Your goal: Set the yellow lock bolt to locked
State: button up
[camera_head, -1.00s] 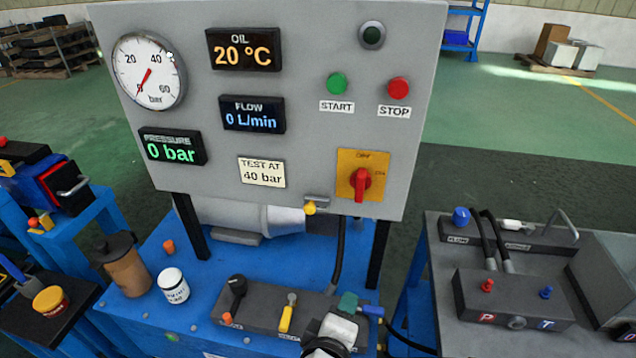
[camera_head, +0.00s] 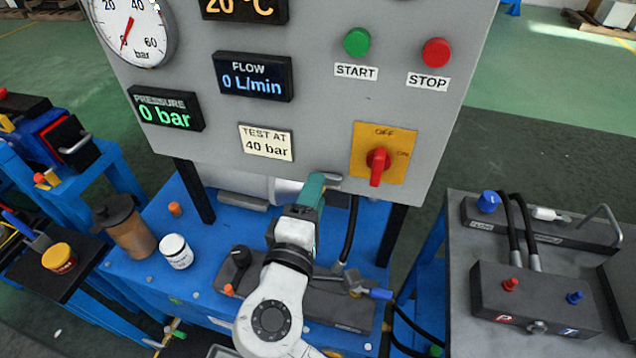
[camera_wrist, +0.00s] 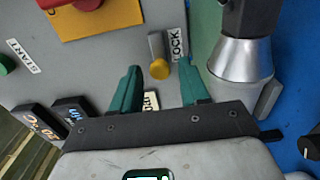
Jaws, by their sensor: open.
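The lock bolt's round yellow knob (camera_wrist: 159,69) and its grey body (camera_wrist: 156,44) show in the wrist view, beside a LOCK label (camera_wrist: 177,44). A second label (camera_wrist: 150,101), partly hidden and not fully readable, lies on the other side of the knob. My gripper (camera_wrist: 160,65) is open, with one teal finger to each side of the knob in that picture. I see no finger touching it. In the head view my gripper (camera_head: 313,186) is at the panel's lower edge and hides the yellow knob.
The grey panel (camera_head: 330,110) carries a red rotary switch (camera_head: 377,164) on a yellow plate, close to the bolt. Below are the blue bench (camera_head: 150,260), a white jar (camera_head: 175,251) and a brown jug (camera_head: 127,228). A side stand (camera_head: 540,280) is at right.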

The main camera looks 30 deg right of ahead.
jog(key=shift+x, duration=1.25)
jog(key=shift+c, duration=0.3)
grip_shut()
jog(key=shift+s, duration=0.1)
